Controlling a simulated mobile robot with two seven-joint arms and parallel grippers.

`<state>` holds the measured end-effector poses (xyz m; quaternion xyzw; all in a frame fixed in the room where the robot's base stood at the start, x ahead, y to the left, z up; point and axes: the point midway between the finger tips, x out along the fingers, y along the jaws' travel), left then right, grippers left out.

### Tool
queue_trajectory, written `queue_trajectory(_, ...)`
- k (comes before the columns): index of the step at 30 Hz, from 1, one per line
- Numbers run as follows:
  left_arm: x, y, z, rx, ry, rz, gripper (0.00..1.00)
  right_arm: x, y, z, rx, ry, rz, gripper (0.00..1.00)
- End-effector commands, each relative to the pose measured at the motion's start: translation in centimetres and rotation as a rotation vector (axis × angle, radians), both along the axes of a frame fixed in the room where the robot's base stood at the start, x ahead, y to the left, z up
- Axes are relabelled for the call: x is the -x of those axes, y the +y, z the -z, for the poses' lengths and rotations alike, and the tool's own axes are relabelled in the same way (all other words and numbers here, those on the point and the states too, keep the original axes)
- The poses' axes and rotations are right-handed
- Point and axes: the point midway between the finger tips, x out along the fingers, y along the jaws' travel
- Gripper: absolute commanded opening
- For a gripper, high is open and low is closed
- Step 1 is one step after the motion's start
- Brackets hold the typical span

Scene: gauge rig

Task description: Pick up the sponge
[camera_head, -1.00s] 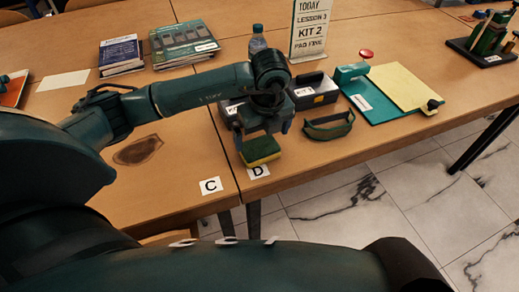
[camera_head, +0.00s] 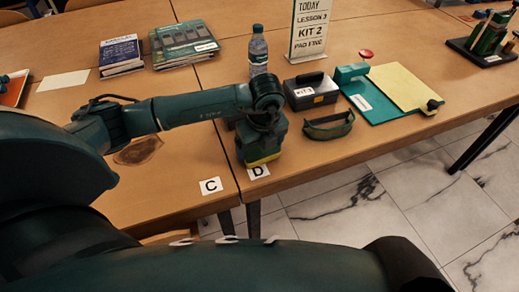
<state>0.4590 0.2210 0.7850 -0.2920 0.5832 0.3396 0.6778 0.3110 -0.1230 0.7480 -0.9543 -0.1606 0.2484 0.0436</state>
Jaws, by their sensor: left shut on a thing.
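The sponge (camera_head: 264,161) is on the wooden table beside the D label; mostly its yellow lower edge shows, and the gripper hides much of it. My left gripper (camera_head: 262,150) points down over it and is shut on it. I cannot tell whether the sponge is clear of the tabletop. My right gripper is not in view.
The D label (camera_head: 259,171) and C label (camera_head: 211,186) lie near the table's front edge. A bottle (camera_head: 258,52) stands behind my arm.

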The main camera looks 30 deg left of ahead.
Motion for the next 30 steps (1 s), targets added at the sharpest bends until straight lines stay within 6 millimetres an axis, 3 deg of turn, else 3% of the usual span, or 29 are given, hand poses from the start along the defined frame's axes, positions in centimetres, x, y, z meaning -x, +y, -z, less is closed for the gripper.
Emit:
queue_trajectory(3, 0.0, 0.0, 0.0, 0.001, -0.001, 0.0, 0.65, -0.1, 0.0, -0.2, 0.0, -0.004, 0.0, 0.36)
queue_trajectory(11, -0.1, 0.0, -0.4, 0.0, -0.002, 0.0, 0.64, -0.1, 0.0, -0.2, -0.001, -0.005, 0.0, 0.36)
queue_trajectory(24, -0.1, 0.0, -8.2, 0.0, -0.005, 0.001, 0.64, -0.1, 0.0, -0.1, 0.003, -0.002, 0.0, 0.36)
queue_trajectory(30, 0.0, 0.0, -9.9, 0.0, -0.001, 0.0, 0.64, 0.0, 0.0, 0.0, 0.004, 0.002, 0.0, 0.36)
